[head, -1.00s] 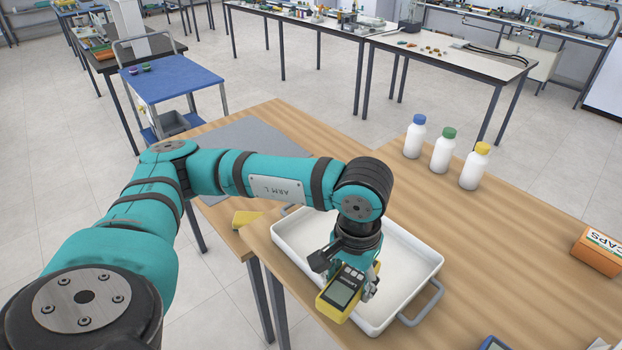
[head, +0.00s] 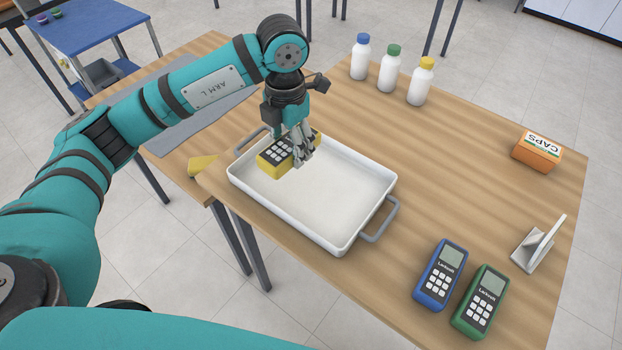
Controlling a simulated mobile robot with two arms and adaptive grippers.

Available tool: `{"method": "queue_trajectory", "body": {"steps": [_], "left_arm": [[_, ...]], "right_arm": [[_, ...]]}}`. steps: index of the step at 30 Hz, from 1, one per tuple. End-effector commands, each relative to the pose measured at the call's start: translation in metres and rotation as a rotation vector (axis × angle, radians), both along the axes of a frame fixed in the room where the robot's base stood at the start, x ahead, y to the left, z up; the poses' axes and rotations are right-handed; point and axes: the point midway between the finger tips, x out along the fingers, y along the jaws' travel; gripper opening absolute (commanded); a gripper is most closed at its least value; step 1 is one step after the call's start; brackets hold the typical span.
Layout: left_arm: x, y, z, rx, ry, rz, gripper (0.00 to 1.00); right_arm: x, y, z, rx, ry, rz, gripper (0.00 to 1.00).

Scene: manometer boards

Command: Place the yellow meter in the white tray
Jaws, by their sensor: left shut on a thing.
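The yellow meter (head: 273,158) with a dark keypad is held by my left gripper (head: 302,156), which is shut on it. The meter is over the far left part of the white tray (head: 342,242). The gripper fingers cover part of the meter, and I cannot tell whether its underside touches the tray floor. The tray lies on the wooden table, with grey handles at its ends, and its visible floor is empty. My right gripper is not in view.
Three white bottles (head: 388,70) stand at the back. An orange CAPS box (head: 537,152) is at the far right. The table between them is clear.

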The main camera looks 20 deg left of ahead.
Motion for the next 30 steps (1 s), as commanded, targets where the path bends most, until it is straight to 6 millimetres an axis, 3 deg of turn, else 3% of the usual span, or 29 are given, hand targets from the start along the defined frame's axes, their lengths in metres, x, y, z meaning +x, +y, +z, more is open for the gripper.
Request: {"method": "queue_trajectory", "body": {"steps": [5, 10, 24, 30], "left_arm": [[0.001, 0.000, -0.016, 0.000, 0.008, 0.073, 0.12], [0.001, 0.000, -0.047, 0.001, 0.007, 0.072, 0.12], [0.001, 0.000, -0.098, 0.000, 0.005, 0.069, 0.12], [0.002, 0.000, -0.099, -0.002, 0.002, 0.068, 0.12]], "right_arm": [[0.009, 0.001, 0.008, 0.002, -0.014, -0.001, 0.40], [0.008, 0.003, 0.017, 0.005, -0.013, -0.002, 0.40], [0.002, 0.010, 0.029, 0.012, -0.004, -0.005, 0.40], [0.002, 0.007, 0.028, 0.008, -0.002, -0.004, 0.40]]}}
